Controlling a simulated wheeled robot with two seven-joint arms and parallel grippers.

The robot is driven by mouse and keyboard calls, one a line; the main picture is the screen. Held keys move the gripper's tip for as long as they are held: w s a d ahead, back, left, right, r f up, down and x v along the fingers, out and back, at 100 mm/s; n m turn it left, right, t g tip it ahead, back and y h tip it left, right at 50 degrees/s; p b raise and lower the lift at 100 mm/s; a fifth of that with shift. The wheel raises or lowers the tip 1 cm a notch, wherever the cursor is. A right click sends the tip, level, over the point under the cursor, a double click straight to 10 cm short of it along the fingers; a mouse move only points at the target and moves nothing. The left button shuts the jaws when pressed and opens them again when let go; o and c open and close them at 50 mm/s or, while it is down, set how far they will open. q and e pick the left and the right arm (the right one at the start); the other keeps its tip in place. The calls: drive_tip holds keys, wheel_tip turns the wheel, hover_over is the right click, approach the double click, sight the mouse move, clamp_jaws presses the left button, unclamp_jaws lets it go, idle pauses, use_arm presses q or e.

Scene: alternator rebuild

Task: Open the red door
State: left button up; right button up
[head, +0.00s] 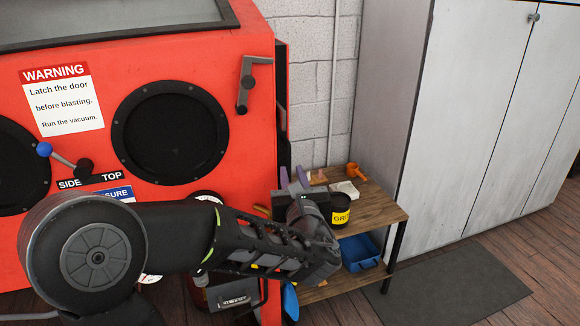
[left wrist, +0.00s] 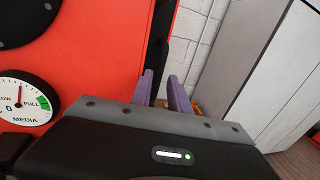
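The red blasting cabinet (head: 245,150) fills the left of the head view. A grey latch handle (head: 246,86) sits on its front near the right edge, its upper arm pointing right. I cannot make out the red door as a separate panel; a dark strip (head: 282,90) runs down the cabinet's right side. My left gripper (head: 292,180) is at the right of the cabinet's lower front, below the latch, apart from it. In the left wrist view its two purple fingers (left wrist: 160,94) stand apart with nothing between them. My right gripper is not in view.
A wooden shelf (head: 381,210) with a black tub (head: 340,209), an orange item (head: 356,172) and a blue bin (head: 360,252) stands right of the cabinet, close behind my gripper. A grey locker (head: 470,120) stands further right. A dark mat (head: 460,290) lies on the floor.

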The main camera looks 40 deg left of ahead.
sight(289, 163)
use_arm(q)
drive_tip(key=x, duration=0.4)
clamp_jaws()
idle(1.4)
